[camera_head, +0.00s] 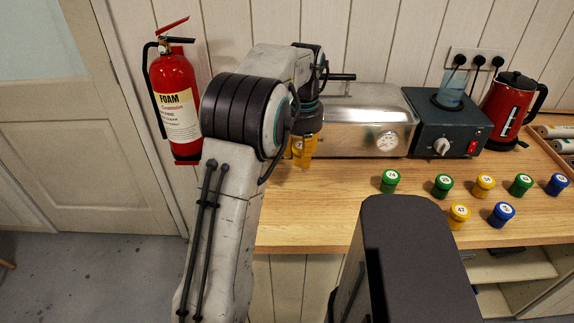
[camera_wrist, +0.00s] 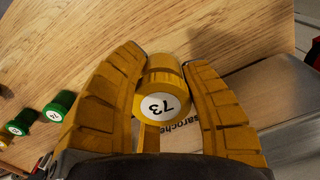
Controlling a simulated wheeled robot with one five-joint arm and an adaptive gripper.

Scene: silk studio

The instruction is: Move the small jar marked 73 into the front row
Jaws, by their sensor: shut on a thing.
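The small jar marked 73 (camera_wrist: 162,100) is yellow with a white round label, seen in the wrist view between the fingers. My gripper (camera_wrist: 168,95) is shut on it, one ridged yellow finger on each side. In the head view my gripper (camera_head: 304,150) hangs over the left part of the wooden bench (camera_head: 320,215), in front of the steel box. Its height above the bench is hard to tell. To the right, a yellow jar (camera_head: 459,216) and a blue jar (camera_head: 501,214) stand nearest the bench's front edge.
Behind them stand green (camera_head: 442,185), yellow (camera_head: 484,186) and blue (camera_head: 557,184) jars, among several. A steel box (camera_head: 365,122), a dark heater (camera_head: 445,130) and a red kettle (camera_head: 507,110) line the wall. The bench's left front is bare.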

